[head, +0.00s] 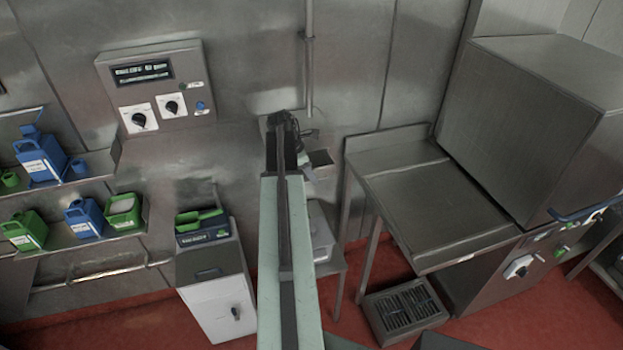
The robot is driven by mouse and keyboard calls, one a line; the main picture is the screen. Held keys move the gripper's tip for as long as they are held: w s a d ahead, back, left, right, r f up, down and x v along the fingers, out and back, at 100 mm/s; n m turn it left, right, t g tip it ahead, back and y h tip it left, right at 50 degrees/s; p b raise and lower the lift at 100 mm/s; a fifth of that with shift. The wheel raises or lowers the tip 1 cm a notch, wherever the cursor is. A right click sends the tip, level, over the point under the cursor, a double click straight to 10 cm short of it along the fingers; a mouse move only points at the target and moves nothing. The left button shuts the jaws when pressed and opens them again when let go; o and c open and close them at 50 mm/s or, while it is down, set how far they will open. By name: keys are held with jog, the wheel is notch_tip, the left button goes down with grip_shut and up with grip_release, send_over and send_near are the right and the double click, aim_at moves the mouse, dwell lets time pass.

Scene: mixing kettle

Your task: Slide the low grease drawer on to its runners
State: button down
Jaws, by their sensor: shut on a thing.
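My arm reaches up the middle of the head view, and my gripper (291,132) is at its far end, in front of the steel wall. It is shut on a small open steel box that looks like the grease drawer (321,158). The box's right part, with a dark inside, shows to the right of the gripper. The gripper and arm hide most of the rest. The runners cannot be made out.
A steel table (425,195) and a big hooded machine (535,120) stand at right. A grated floor tray (405,312) lies below the table. A white cabinet (218,305) bears a scale with a green scoop. Shelves (75,240) with jugs are at left. Red floor shows between.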

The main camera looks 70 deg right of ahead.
jog(key=shift+w+d, duration=0.85)
jog(key=shift+d, duration=0.25)
jog(key=shift+w+d, duration=0.85)
jog(key=shift+d, duration=0.2)
jog(key=shift+w+d+r, duration=0.1)
jog(key=c, duration=0.7)
grip_release()
jog(key=o, duration=0.5)
jog(key=shift+c, duration=0.2)
jog(key=shift+p+v, duration=1.1)
jog(key=shift+v, duration=0.05)
jog(key=shift+c, duration=0.6)
jog(key=shift+o, duration=0.3)
jog(key=shift+p+v, duration=2.1)
jog(key=shift+v, duration=0.25)
